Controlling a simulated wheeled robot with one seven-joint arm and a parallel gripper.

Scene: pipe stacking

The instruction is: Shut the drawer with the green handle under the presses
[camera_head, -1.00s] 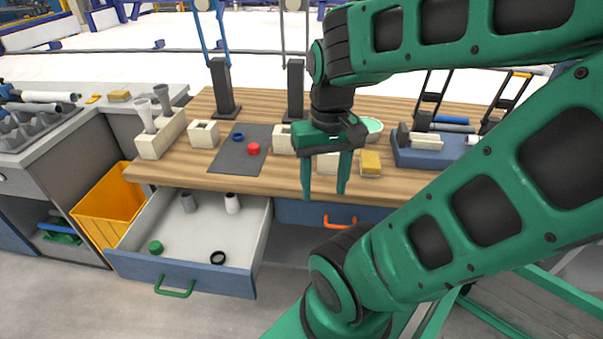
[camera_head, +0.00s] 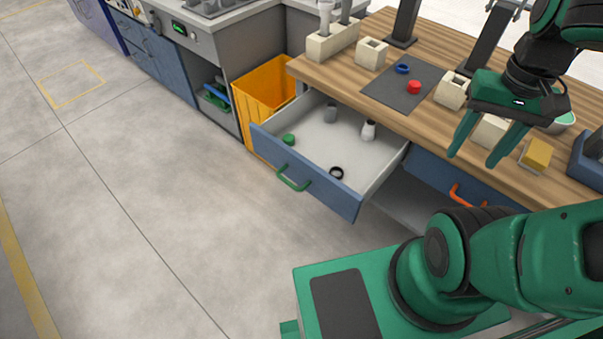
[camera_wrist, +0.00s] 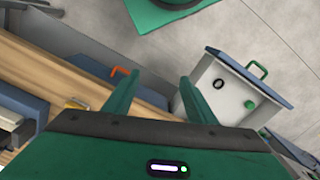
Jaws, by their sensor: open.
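The drawer (camera_head: 308,187) with the green handle (camera_head: 293,178) is pulled out under the wooden worktop, with its blue front away from the bench. My gripper (camera_head: 472,152) is open and empty, above the front edge of the worktop, to the right of the drawer. In the wrist view the open drawer (camera_wrist: 215,95) and its green handle (camera_wrist: 259,70) show beyond the fingertips (camera_wrist: 160,90).
A drawer with an orange handle (camera_head: 467,196) is shut, right of the open one. An orange bin (camera_head: 262,95) stands left of the open drawer. The wooden worktop (camera_head: 350,70) holds blocks, a grey mat and rings. The floor before the drawer is clear.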

